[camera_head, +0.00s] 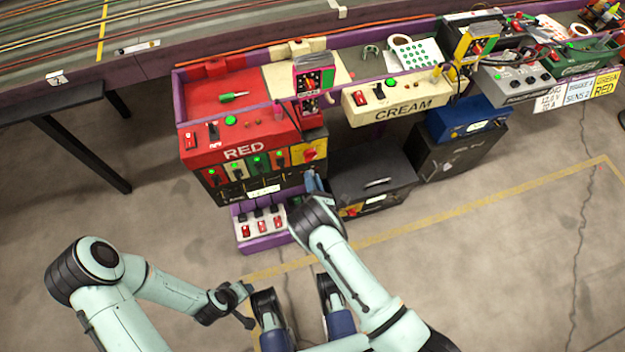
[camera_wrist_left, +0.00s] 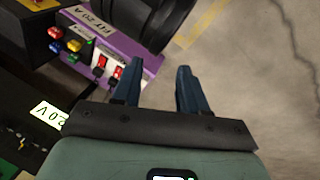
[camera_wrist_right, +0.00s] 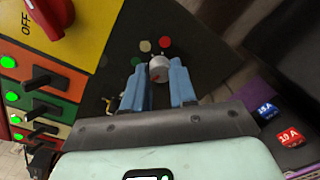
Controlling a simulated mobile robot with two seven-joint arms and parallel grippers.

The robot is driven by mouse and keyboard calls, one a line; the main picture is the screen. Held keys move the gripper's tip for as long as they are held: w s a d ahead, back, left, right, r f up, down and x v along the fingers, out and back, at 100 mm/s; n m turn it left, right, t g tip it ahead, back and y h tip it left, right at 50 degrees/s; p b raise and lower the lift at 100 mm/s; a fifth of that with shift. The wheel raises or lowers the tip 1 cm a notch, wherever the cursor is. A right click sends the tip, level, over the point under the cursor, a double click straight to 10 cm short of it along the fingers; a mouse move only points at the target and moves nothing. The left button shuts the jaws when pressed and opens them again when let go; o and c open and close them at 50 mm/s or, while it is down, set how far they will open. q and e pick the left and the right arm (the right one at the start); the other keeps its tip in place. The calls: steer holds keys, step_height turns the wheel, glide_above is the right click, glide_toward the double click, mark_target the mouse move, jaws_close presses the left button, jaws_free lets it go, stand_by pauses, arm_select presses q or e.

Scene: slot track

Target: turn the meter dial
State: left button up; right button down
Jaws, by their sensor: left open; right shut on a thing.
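The meter dial (camera_wrist_right: 159,68) is a small round silver knob with a red mark on its face. It sits on a dark panel in the right wrist view. My right gripper (camera_wrist_right: 162,82) is shut on it, with one blue finger on each side. In the head view my right gripper (camera_head: 314,181) reaches the lower right side of the red station (camera_head: 232,147), and the dial is hidden there. My left gripper (camera_wrist_left: 157,80) is open and empty in the left wrist view, over the floor near a purple-edged panel with red switches.
Near the dial are red, cream and green round sockets, black levers and a large red OFF knob (camera_wrist_right: 55,15). A dark grey case (camera_head: 372,178) stands right of my right gripper. The cream station (camera_head: 400,100) is beyond. Open floor (camera_head: 480,240) lies at right.

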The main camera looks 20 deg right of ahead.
steer(key=shift+d, duration=0.2)
steer(key=c, duration=0.9)
jaws_free()
steer(key=shift+a, duration=0.1)
steer(key=shift+s, duration=0.1)
arm_select(q)
steer(key=shift+g+h, duration=0.3)
steer(key=shift+g, duration=0.4)
steer(key=s+r+p, duration=0.1)
steer(key=s+d+r, duration=0.1)
steer(key=s, duration=0.1)
steer(key=s+d+r+p, duration=0.1)
steer(key=shift+s+d+r+p, duration=0.1)
steer(key=shift+s+p, duration=0.05)
steer(key=shift+p, duration=0.2)
arm_select(e)
steer(key=s, duration=1.3)
steer(key=shift+s+r, duration=0.15)
steer(key=shift+r, duration=0.15)
